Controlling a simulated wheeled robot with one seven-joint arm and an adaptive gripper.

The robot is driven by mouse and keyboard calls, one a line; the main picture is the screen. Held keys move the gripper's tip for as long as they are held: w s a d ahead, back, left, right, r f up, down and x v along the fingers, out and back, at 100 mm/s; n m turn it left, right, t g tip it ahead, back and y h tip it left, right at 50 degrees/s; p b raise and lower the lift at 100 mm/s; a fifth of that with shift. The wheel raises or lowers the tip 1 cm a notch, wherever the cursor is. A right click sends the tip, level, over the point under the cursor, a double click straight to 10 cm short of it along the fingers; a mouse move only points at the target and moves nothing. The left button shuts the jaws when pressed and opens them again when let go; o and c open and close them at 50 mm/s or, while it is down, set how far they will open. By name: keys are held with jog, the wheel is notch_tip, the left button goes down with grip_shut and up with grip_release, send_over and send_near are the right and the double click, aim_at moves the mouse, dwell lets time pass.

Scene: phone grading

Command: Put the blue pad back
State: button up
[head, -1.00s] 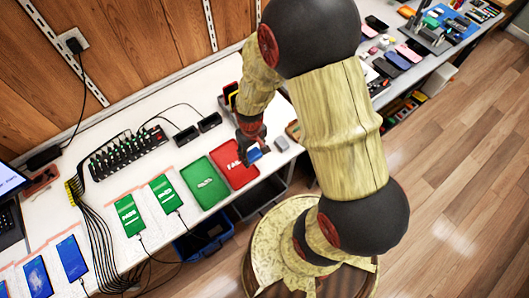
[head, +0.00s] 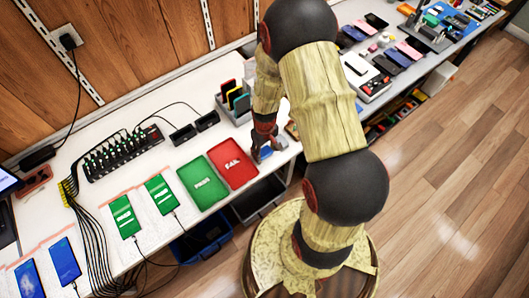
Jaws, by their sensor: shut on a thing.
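The blue pad (head: 266,152) shows as a small blue patch under my gripper (head: 264,147), just right of the red FAIL tray (head: 232,163). My gripper is shut on the blue pad, near the front edge of the white bench. The arm and fingers hide part of the pad, and I cannot tell whether it touches the bench. A grey holder (head: 228,109) with upright coloured pads stands behind my gripper, to its left.
The green PASS tray (head: 203,183) lies left of the red one. Phones with cables, including a green-screened one (head: 161,195), lie further left. A black charging hub (head: 125,155) stands behind them. A second table (head: 420,75) holds many phones at the upper right.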

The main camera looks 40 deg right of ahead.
jog(key=shift+r, duration=0.1)
jog(key=shift+f, duration=0.25)
jog(key=o, duration=1.4)
jog(key=shift+f, duration=0.1)
jog(key=shift+o, duration=0.2)
notch_tip(320, 180, up, 12)
jog(key=p, duration=0.3)
notch_tip(320, 180, up, 12)
jog(key=t, duration=0.2)
send_over(265, 151)
jog(key=w+a, duration=0.1)
jog(key=a, duration=0.2)
jog(key=s+a+r+t, duration=0.1)
jog(key=s+a+r, duration=0.2)
jog(key=r, duration=0.4)
jog(key=s+a+r+t, duration=0.1)
jog(key=s+a+r, duration=0.2)
jog(key=s+r, duration=0.2)
jog(key=s+a+r+t, duration=0.1)
jog(key=s+a+r, duration=0.2)
jog(key=r, duration=0.6)
jog(key=shift+s+r+t, duration=0.3)
jog(key=shift+s, duration=0.8)
